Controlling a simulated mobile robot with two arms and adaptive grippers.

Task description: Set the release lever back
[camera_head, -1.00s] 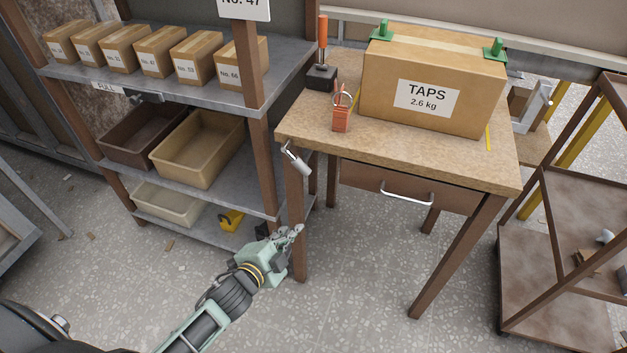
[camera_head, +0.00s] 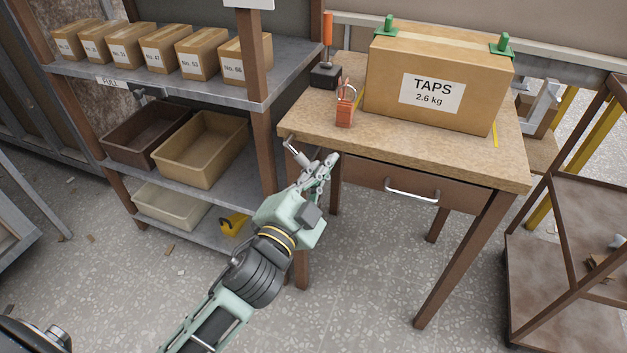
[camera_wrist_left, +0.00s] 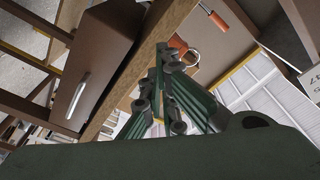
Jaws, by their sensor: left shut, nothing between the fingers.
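A lever with an upright orange handle (camera_head: 327,30) stands on a black base (camera_head: 325,75) at the workbench's back left; its handle also shows in the left wrist view (camera_wrist_left: 213,18). A small metal lever-like part (camera_head: 294,146) sits at the bench's front left corner, partly hidden by my gripper. I cannot tell which is the release lever. My left gripper (camera_head: 330,162) is shut and empty, by the bench's front edge near that corner, below the top's surface in the picture. Its fingers also show in the left wrist view (camera_wrist_left: 163,100). My right gripper is out of view.
An orange padlock (camera_head: 345,108) stands on the workbench (camera_head: 400,145) beside a large TAPS box (camera_head: 395,100). A drawer (camera_head: 440,195) is under the top. Shelves with bins (camera_head: 200,155) and small boxes stand left; a brown rack (camera_head: 565,250) stands right.

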